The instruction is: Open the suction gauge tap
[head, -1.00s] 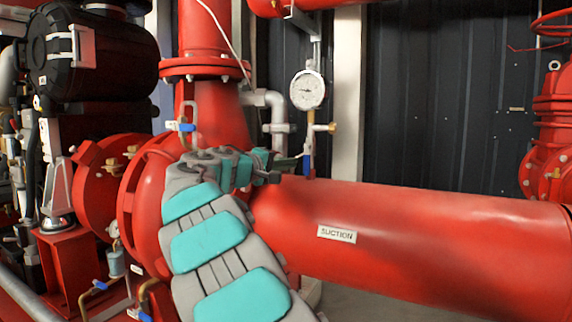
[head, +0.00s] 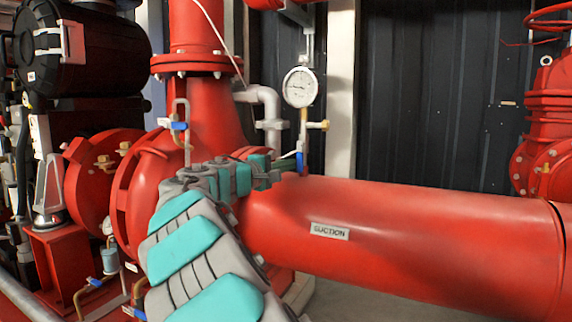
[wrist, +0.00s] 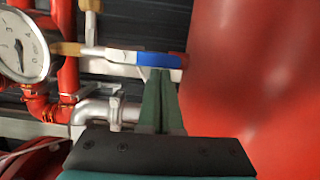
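The suction gauge (head: 300,87) is a round white dial on a thin vertical pipe above the red suction pipe. It also shows at the left of the wrist view (wrist: 22,45). The handle lies along the gauge pipe, pointing down toward the suction pipe. In the wrist view the blue handle (wrist: 158,60) is just beyond my gripper (wrist: 160,72). Its green fingers are together, tips at the handle's edge. I cannot tell whether they touch it.
The large red suction pipe (head: 420,230) with its label runs right, close under my gripper. A grey elbow pipe (head: 268,105) stands left of the gauge. Another blue-handled valve (head: 179,126) is further left. A pale post (head: 342,100) stands behind the gauge.

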